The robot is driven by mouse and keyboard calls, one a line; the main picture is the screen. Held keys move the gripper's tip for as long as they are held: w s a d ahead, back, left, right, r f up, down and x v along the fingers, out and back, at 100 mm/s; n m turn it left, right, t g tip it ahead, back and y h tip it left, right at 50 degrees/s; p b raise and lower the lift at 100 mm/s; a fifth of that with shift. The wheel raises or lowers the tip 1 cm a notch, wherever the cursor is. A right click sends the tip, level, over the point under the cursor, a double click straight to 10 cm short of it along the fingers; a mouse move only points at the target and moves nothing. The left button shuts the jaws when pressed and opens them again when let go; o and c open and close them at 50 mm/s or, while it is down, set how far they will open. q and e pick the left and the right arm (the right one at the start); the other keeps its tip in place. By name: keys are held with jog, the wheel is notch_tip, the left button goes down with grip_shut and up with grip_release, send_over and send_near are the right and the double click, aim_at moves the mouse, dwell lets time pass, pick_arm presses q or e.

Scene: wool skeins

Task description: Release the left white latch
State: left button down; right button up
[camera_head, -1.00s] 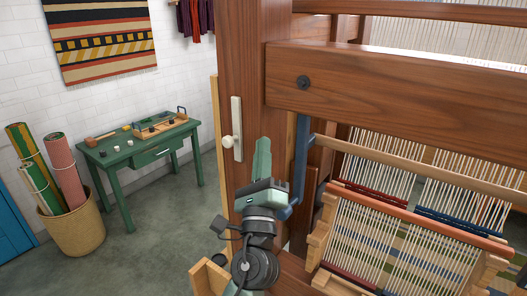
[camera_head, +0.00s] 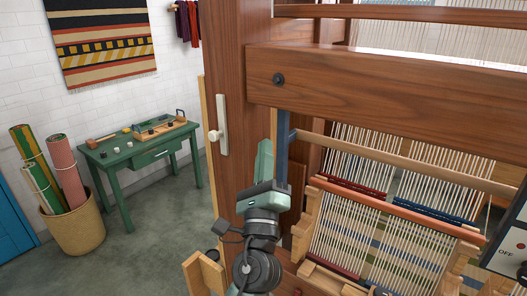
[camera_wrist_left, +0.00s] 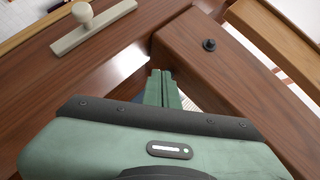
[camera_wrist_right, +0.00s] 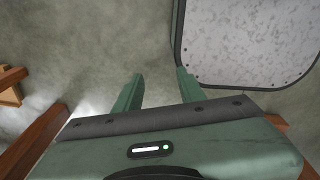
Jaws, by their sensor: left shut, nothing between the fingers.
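The left white latch is a pale plate with a round knob (camera_head: 214,136) on the loom's left wooden post (camera_head: 240,60). In the left wrist view the latch knob (camera_wrist_left: 82,12) shows at the top left, on its long plate. My left gripper (camera_head: 264,150) is shut and empty. It is raised in front of the post, to the right of the latch and apart from it. In the left wrist view its fingers (camera_wrist_left: 163,82) are together below the corner of post and beam. My right gripper (camera_wrist_right: 153,85) is open and empty over the grey floor, seen only in the right wrist view.
The loom's thick crossbeam (camera_head: 380,95) with a dark bolt runs right from the post. Warp threads and rollers (camera_head: 390,205) lie below it. A green table (camera_head: 150,150) and a basket of rolled rugs (camera_head: 75,228) stand at left. A control box marked OFF (camera_head: 508,250) shows at right.

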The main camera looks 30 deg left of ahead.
pick_arm(q)
jog(key=s+d+b, duration=0.1)
jog(key=s+d, duration=0.2)
jog(key=s, duration=0.2)
jog(key=shift+s+d+f, duration=0.2)
jog(key=shift+s+d, duration=0.15)
jog(key=shift+d, duration=0.05)
pick_arm(e)
jog(key=shift+w+a+f, duration=0.15)
jog(key=shift+a+f, duration=0.2)
jog(key=shift+a, duration=0.15)
jog(key=shift+w+a+f, duration=0.1)
jog(key=shift+a+f, duration=0.2)
jog(key=shift+a, duration=0.2)
pick_arm(q)
jog(key=shift+d, duration=0.1)
